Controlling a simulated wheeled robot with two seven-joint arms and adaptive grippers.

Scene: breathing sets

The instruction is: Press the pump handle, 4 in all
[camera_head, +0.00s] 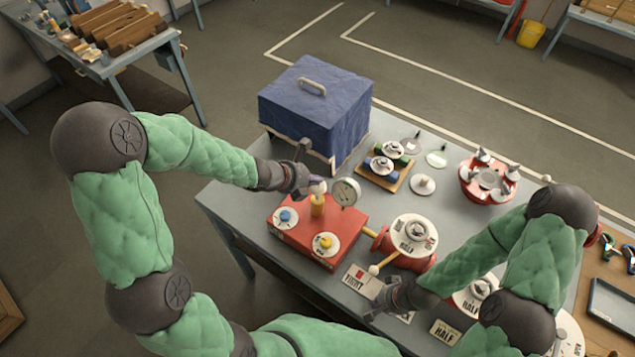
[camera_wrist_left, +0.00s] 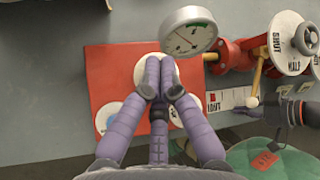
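The pump stands on a red box (camera_head: 300,243) on the grey table. Its handle is a white round knob (camera_head: 317,187) on a yellow post (camera_head: 317,206). My left gripper (camera_head: 299,184) is at the knob, coming in from the left. In the left wrist view, its purple fingertips (camera_wrist_left: 161,80) are together over the white knob (camera_wrist_left: 154,66), which they partly cover; I cannot tell whether they press on it. A pressure gauge (camera_head: 346,191) stands just right of the knob. My right gripper (camera_head: 388,293) is low, near a white-ended yellow lever (camera_head: 376,268); its fingers are unclear.
Blue and yellow dials (camera_head: 326,244) sit on the red box. A blue covered case (camera_head: 314,105) stands behind. A red valve with a white disc (camera_head: 414,234) is to the right. A tray of small parts (camera_head: 384,170) and a red round fixture (camera_head: 488,180) lie farther back.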

